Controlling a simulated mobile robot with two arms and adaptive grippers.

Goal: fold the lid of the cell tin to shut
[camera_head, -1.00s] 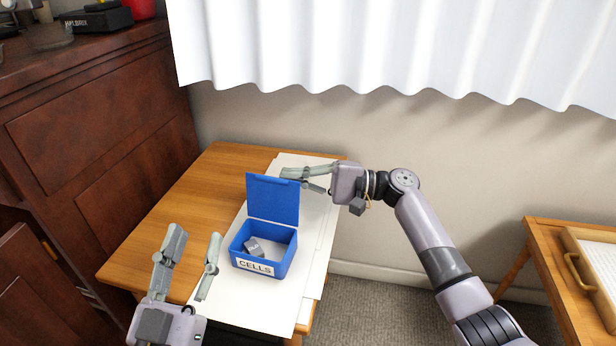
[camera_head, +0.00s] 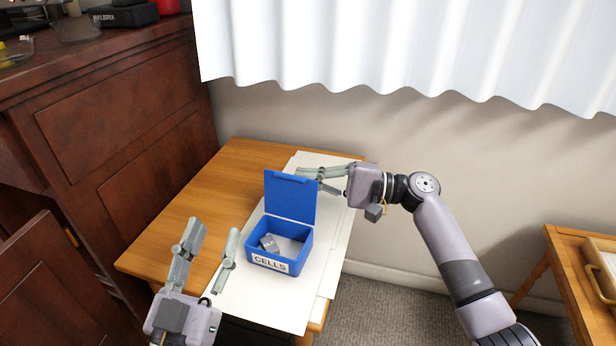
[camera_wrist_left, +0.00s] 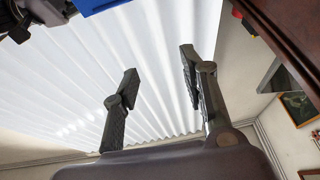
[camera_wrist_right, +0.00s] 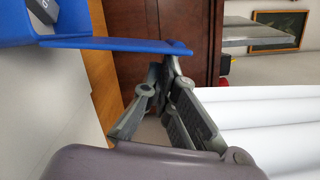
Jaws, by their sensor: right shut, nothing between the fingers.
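The blue cell tin (camera_head: 271,268) stands on white sheets on the small wooden table, its "CELLS" label facing me. Its blue lid (camera_head: 290,198) stands upright, hinged at the back edge. A small grey cell (camera_head: 269,243) lies inside the tin. My right gripper (camera_head: 298,174) is shut and empty behind the lid, near its top edge. In the right wrist view the fingers (camera_wrist_right: 168,72) are close to the lid (camera_wrist_right: 130,45); I cannot tell if they touch it. My left gripper (camera_head: 212,232) is open and empty, left of the tin and apart from it.
The wooden table (camera_head: 185,225) has bare room left of the white sheets (camera_head: 325,235). A dark wooden cabinet (camera_head: 120,140) stands at the left. A white curtain (camera_head: 400,45) hangs behind. Another wooden table (camera_head: 560,262) with a tray is at the right.

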